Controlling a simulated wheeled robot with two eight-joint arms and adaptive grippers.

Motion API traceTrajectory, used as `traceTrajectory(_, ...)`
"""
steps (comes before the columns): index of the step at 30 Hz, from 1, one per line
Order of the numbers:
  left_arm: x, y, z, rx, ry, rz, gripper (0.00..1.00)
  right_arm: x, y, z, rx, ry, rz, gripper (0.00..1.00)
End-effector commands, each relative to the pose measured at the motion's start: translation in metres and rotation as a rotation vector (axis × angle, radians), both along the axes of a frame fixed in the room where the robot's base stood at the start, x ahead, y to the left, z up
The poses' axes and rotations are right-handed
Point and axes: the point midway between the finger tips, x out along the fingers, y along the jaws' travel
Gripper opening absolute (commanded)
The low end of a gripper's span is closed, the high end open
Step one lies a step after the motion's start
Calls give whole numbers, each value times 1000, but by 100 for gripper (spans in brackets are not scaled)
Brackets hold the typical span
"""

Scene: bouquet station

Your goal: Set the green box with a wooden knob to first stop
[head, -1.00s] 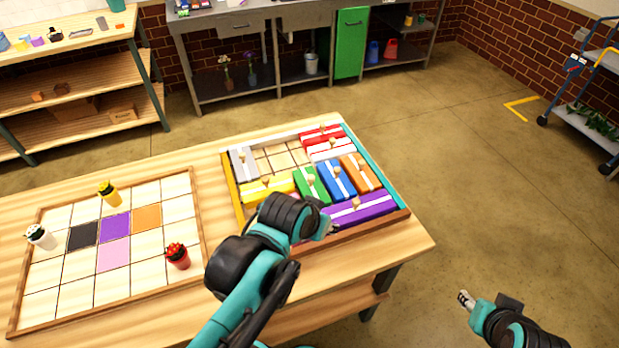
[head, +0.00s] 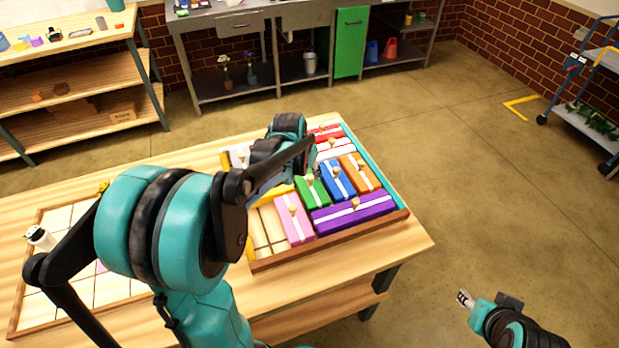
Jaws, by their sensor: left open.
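The green box (head: 317,196) with a white stripe and a wooden knob (head: 309,179) lies in the puzzle tray (head: 330,244). It sits between the yellow box (head: 284,190) on the left and the blue box (head: 337,183) on the right. The pink and purple boxes lie on its near side. My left gripper (head: 317,165) is open, just beyond the green box's knob. Its fingers are small and partly hidden by my arm, and I see no contact. My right gripper (head: 466,298) is off the table at lower right; its jaws are too small to judge.
The pink (head: 294,220), purple (head: 354,212), orange (head: 360,172), white and red boxes crowd the tray. Bare cells (head: 266,232) show at its near left. My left arm hides the tray's far left and much of the flowerpot grid (head: 22,290).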

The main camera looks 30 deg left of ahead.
Motion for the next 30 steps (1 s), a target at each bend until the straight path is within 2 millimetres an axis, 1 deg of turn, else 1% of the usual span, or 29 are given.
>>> traceTrajectory(1, 4, 0, -11, 0, 0, 0, 41, 0, 0, -6, 0, 0, 0, 40)
traceTrajectory(6, 12, 1, -30, 0, 0, -1, 41, 0, 0, -13, 0, 0, 0, 40)
traceTrajectory(10, 14, 1, -35, 0, 0, 0, 41, 0, 0, -14, 0, 0, 0, 40)
traceTrajectory(17, 15, 1, -35, 0, 0, 0, 41, 0, 0, -14, 0, 0, 0, 40)
traceTrajectory(18, 15, 1, -35, 0, 0, 0, 36, 0, 0, -14, 0, 0, 0, 40)
traceTrajectory(20, 15, 1, -35, 0, 0, 0, 20, 0, 0, -14, 0, 0, 0, 40)
traceTrajectory(21, 15, 1, -35, 0, 0, 0, 9, 0, 0, -14, 0, 0, 0, 40)
traceTrajectory(22, 15, 1, -35, 0, 0, 0, 1, 0, 0, -14, 0, 0, 0, 40)
traceTrajectory(23, 14, 1, -35, 0, 0, 0, 0, 0, 0, -14, 0, 0, 0, 40)
traceTrajectory(30, 16, 3, -35, 0, 0, 1, 0, 0, 0, -14, 0, 0, 0, 40)
